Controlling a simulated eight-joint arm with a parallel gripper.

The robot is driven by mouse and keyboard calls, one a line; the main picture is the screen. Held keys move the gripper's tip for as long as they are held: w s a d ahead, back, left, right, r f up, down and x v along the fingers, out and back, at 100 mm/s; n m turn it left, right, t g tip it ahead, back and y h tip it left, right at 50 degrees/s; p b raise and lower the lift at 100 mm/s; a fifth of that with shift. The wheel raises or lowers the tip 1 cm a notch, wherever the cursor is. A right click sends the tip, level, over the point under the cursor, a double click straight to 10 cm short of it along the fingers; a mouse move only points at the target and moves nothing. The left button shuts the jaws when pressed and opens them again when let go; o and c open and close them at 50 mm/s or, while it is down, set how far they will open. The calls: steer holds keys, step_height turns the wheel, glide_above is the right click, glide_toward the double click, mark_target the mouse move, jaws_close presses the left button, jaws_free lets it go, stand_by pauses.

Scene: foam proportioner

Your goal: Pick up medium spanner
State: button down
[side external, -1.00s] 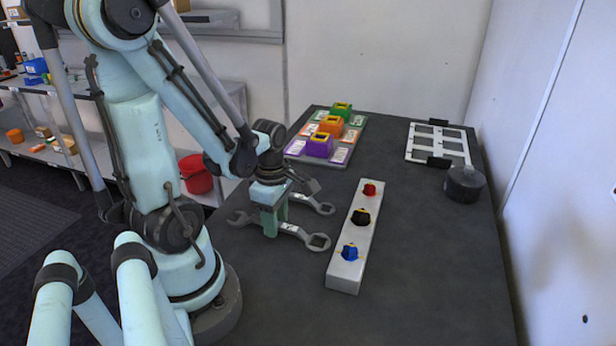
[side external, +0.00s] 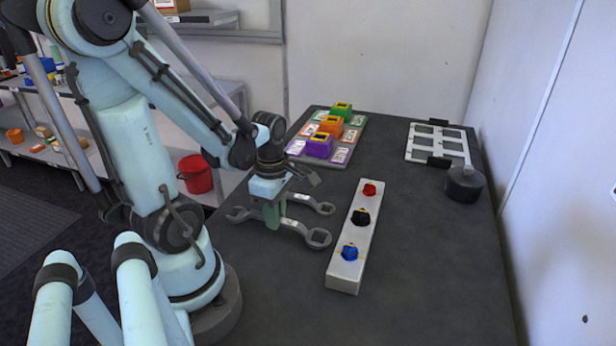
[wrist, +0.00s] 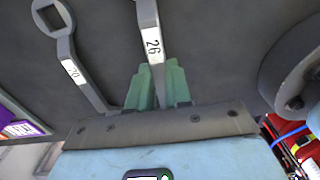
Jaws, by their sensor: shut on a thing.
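Two grey open-and-ring spanners show on the dark bench. The nearer one has a label that reads 26 (wrist: 153,45), and in the side view (side external: 293,226) its ring end points right. My gripper (side external: 272,215) has green fingers closed around its middle, and in the wrist view the fingers (wrist: 158,85) sit on both sides of its handle. It appears slightly above the bench. The other spanner, labelled 20 (wrist: 72,68), lies just behind it in the side view (side external: 310,201), apart from the fingers. Its far end is partly hidden by my gripper.
A pale bar with red, black and blue knobs (side external: 345,272) stands close to the right of the spanners. Behind are a tray with purple, orange and green blocks (side external: 325,137), a white frame (side external: 437,143) and a dark round pot (side external: 464,184). The bench's right front is clear.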

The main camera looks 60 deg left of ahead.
steer(key=shift+r, duration=1.4)
steer(key=d+r, duration=0.6)
steer(key=d, duration=0.5)
steer(key=shift+d+r, duration=0.35)
steer(key=shift+r, duration=0.05)
